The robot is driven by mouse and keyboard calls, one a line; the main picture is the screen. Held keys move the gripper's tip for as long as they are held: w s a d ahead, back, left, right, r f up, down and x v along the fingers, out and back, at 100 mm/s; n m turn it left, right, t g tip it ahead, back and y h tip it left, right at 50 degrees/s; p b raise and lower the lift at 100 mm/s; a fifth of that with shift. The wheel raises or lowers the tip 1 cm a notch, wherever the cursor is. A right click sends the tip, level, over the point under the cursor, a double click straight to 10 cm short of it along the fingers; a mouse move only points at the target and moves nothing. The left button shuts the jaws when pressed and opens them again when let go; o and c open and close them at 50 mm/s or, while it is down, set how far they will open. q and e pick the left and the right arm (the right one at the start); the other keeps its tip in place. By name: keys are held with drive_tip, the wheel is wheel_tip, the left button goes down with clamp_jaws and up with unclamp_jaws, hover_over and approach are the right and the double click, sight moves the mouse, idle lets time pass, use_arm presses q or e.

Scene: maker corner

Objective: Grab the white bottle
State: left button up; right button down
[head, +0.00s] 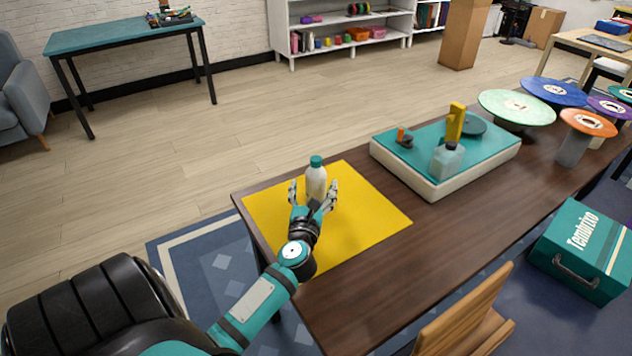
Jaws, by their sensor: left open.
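The white bottle (316,181) with a teal cap stands upright on a yellow mat (375,215) at the left end of the dark wooden table. My left gripper (314,190) is open, with one finger on the left of the bottle and the other on its right. The bottle's lower part is partly hidden behind the gripper. I cannot tell whether the fingers touch it. My right gripper is not in view.
A teal-topped box (405,178) to the right carries a translucent bottle (447,161) and a yellow block (456,121). Coloured discs (516,106) stand farther right. A wooden chair (465,320) is at the table's front edge. Bare tabletop (440,240) lies right of the mat.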

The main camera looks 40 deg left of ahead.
sight(315, 183)
use_arm(q)
drive_tip(key=x, duration=0.4)
drive_tip(key=shift+w+a, duration=0.25)
drive_tip(key=shift+w, duration=0.1)
drive_tip(key=c, duration=1.3)
drive_tip(key=shift+r, duration=0.1)
drive_tip(key=shift+c, duration=1.1)
